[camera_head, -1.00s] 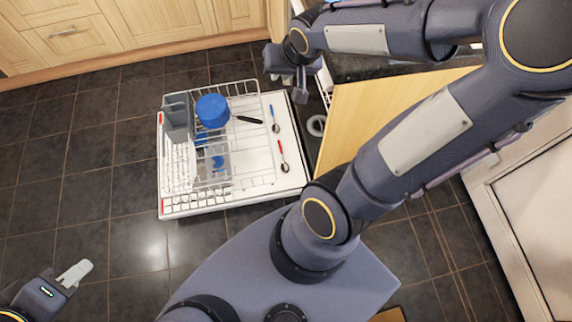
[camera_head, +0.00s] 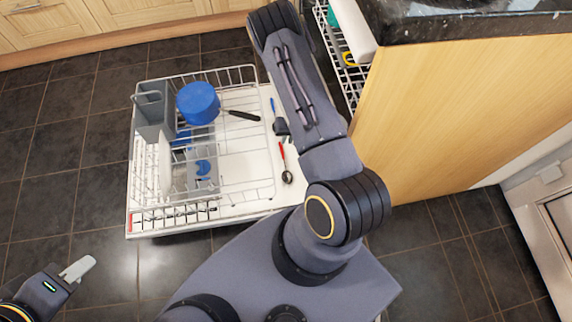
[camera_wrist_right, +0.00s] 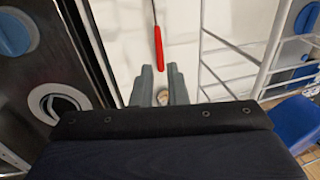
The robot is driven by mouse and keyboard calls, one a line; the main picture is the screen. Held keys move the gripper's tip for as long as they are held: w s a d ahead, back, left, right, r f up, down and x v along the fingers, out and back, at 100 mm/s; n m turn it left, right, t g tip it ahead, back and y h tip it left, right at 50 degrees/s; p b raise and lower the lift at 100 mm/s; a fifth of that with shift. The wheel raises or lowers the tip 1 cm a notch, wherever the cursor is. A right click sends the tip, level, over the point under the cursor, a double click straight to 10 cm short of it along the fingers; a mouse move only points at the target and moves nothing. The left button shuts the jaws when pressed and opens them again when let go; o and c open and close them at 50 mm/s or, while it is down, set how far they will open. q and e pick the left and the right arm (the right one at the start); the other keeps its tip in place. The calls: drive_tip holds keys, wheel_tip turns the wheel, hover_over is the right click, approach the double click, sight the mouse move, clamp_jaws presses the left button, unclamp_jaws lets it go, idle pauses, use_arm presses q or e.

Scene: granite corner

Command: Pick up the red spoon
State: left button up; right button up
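The red spoon (camera_head: 282,151) lies on the white open dishwasher door, right of the rack, its metal bowl toward me. In the right wrist view its red handle (camera_wrist_right: 158,48) ends just ahead of my right fingertips. My right gripper (camera_wrist_right: 159,69) is open, with a gap between its fingers; a metal spoon bowl (camera_wrist_right: 164,95) shows beneath that gap.
A wire dish rack (camera_head: 236,180) holds a blue pan (camera_head: 198,103) with a black handle. A blue-handled spoon (camera_head: 272,104) lies beyond the red one. A wooden cabinet panel (camera_head: 450,110) stands close at the right. Open tiled floor is at the left.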

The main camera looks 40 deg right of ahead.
sight(283, 153)
drive_tip(key=f, duration=0.2)
drive_tip(key=f+b, duration=0.1)
drive_tip(key=shift+s+a+f, duration=0.15)
drive_tip(key=shift+a+f, duration=0.05)
drive_tip(key=shift+f, duration=0.2)
drive_tip(key=f+b, duration=0.2)
drive_tip(key=f, duration=0.1)
drive_tip(key=w+a+f+b, duration=0.1)
drive_tip(key=f+b, duration=0.1)
clamp_jaws()
drive_tip(key=shift+r, duration=0.1)
